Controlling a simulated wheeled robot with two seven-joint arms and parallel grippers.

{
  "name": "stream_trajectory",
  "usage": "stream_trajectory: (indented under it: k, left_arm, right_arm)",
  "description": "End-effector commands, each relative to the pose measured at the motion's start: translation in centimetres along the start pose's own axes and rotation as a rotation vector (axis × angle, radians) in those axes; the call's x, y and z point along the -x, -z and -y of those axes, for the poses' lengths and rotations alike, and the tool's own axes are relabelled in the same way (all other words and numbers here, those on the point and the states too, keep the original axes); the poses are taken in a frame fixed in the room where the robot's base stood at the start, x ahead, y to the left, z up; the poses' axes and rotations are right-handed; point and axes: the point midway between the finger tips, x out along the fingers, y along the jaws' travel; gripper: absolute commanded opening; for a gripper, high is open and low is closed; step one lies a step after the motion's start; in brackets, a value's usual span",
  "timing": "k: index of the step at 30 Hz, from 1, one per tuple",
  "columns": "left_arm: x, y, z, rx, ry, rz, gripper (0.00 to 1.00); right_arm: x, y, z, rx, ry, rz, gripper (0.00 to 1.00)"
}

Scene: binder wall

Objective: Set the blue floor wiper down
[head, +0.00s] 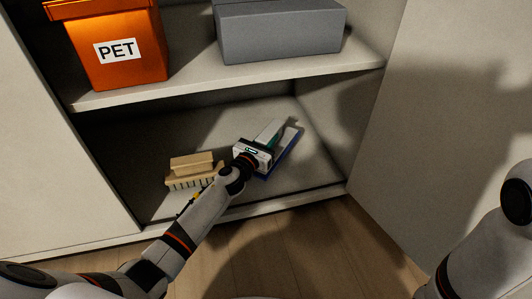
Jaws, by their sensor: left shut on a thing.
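The blue floor wiper (287,153) shows as a blue edge with a pale top, lying slantwise at the right of the lower cabinet compartment. My left gripper (268,143) reaches into that compartment and is shut on the wiper. The gripper body hides the wiper's near part and the grip itself. I cannot tell whether the wiper touches the compartment floor. A green piece (270,132) shows just beyond the gripper, and I cannot tell what it belongs to. Only a link of my right arm shows at the right edge; its gripper is out of view.
A wooden brush (191,163) with bristles lies left of my left gripper. The shelf (200,92) above holds an orange PET bin (112,68) and a grey box (280,38). A pale panel (440,110) stands at the right. The wooden floor (330,240) in front is clear.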

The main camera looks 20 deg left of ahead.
Motion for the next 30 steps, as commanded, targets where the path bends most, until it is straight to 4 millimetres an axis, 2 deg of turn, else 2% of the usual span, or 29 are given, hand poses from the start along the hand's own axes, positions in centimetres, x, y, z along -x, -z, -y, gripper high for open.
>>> stream_trajectory:
  k: [8, 20, 21, 24, 30]
  left_arm:
    - [-0.1, -3.5, 0.0, 0.003, 0.000, -0.003, 0.00]
    - [-0.1, -3.7, 0.0, 0.002, 0.000, -0.003, 0.00]
    - [0.0, -3.8, 0.0, 0.001, 0.000, -0.002, 0.30]
    - [0.0, -3.8, 0.0, 0.001, 0.000, -0.001, 0.47]
    - [0.0, -3.8, 0.0, 0.001, 0.000, -0.001, 0.49]
  right_arm:
    - [2.9, -1.1, -0.6, 0.000, -0.001, 0.002, 0.33]
    - [3.0, -1.1, -0.6, 0.000, -0.001, 0.001, 0.33]
    - [3.0, -1.1, -0.6, 0.000, -0.001, 0.001, 0.33]
    - [3.0, -1.1, -0.6, 0.000, -0.001, 0.001, 0.33]
    - [3.0, -1.1, -0.6, 0.000, -0.001, 0.001, 0.33]
